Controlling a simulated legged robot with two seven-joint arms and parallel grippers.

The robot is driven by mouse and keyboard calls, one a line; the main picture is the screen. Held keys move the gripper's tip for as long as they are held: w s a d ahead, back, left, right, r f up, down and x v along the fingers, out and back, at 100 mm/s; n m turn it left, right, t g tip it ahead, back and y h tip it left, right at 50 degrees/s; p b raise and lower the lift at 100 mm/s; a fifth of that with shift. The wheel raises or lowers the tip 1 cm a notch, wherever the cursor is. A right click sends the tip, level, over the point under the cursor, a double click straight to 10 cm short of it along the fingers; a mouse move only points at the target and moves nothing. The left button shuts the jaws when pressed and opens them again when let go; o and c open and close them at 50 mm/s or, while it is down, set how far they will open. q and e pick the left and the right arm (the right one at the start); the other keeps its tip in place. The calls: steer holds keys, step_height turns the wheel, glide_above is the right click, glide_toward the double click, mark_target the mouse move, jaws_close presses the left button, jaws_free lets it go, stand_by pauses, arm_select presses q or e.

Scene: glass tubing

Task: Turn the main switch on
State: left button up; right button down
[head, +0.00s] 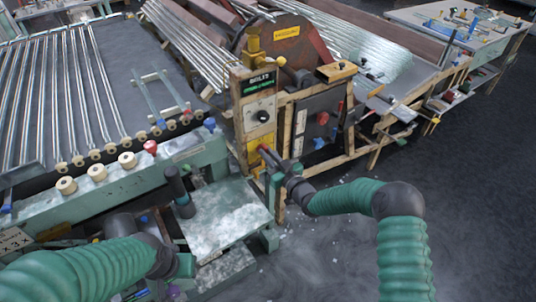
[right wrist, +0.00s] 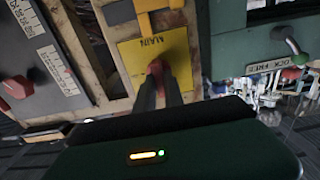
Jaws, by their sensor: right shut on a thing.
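The main switch is a red handle (right wrist: 156,68) on a yellow plate (right wrist: 135,62) lettered MAIN, upside down in the right wrist view. In the head view the yellow plate (head: 254,154) is low on the front of the upright control post (head: 241,118). My right gripper (right wrist: 160,85) is shut on the red handle, one dark finger on either side of it. In the head view my right gripper (head: 270,157) reaches the plate from the lower right and partly hides the handle. My left arm comes in at the lower left; its fingertips cannot be made out.
The post also carries a black dial (head: 262,116) and a lit green display (head: 258,86). A dark panel with a red knob (head: 323,118) is to its right. A green bench with a pale worn top (head: 222,215) stands in front. Glass tubes lie on the rack (head: 60,90) at left. The right floor is clear.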

steer(key=shift+m, duration=0.3)
steer(key=m+b, duration=0.1)
steer(key=m, duration=0.4)
steer(key=m+b, duration=0.2)
steer(key=m, duration=0.4)
steer(key=d+f+m+b, duration=0.1)
steer(key=m, duration=0.5)
steer(key=shift+w, duration=0.2)
steer(key=shift+m, duration=0.3)
stand_by(0.4)
steer(key=c, duration=1.4)
jaws_free()
steer(key=shift+c, duration=0.2)
